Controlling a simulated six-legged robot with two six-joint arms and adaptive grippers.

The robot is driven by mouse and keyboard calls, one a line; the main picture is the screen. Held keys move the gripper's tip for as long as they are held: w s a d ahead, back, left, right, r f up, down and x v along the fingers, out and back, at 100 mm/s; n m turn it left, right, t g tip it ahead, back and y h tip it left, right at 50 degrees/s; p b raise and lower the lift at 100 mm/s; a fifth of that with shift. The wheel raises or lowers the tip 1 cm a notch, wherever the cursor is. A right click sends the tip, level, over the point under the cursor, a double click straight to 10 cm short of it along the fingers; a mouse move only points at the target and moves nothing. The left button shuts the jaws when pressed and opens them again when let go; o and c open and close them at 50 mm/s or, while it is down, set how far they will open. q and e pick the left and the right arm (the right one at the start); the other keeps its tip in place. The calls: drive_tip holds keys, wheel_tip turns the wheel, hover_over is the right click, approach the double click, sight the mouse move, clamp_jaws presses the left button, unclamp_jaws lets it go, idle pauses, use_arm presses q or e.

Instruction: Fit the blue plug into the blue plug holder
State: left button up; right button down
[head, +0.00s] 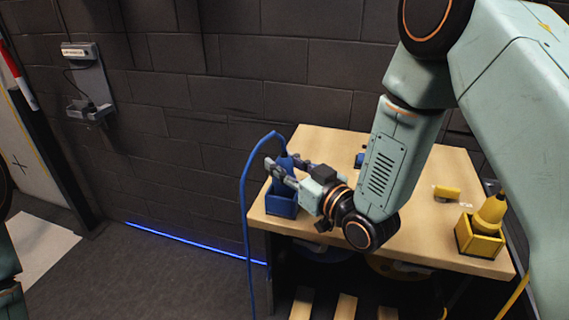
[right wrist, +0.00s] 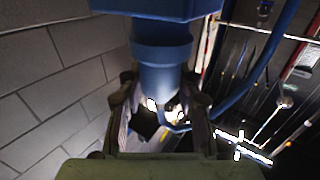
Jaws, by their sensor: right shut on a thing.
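The blue plug (head: 284,163) stands upright at the left end of the wooden table, with its blue cable (head: 246,190) arching off its top and hanging down past the table's left edge. My right gripper (head: 288,170) reaches in from the right and is shut around the plug. The blue plug holder (head: 282,205), a box, is directly below the plug. In the right wrist view the plug (right wrist: 160,75) is between the fingers, and its wide end meets the blue holder (right wrist: 160,8). I cannot tell how deep it sits. My left gripper is out of view.
On the wooden table (head: 330,140), a yellow plug (head: 490,210) stands in a yellow holder (head: 478,239) at the front right. A small yellow piece (head: 447,192) and a small blue piece (head: 359,160) lie farther back. A brick wall is behind. Floor is clear at left.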

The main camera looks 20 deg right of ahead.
drive_tip(key=shift+w, duration=0.1)
drive_tip(key=shift+f, duration=0.25)
drive_tip(key=shift+f+b, duration=0.35)
drive_tip(key=shift+b, duration=0.15)
drive_tip(key=c, duration=0.8)
unclamp_jaws()
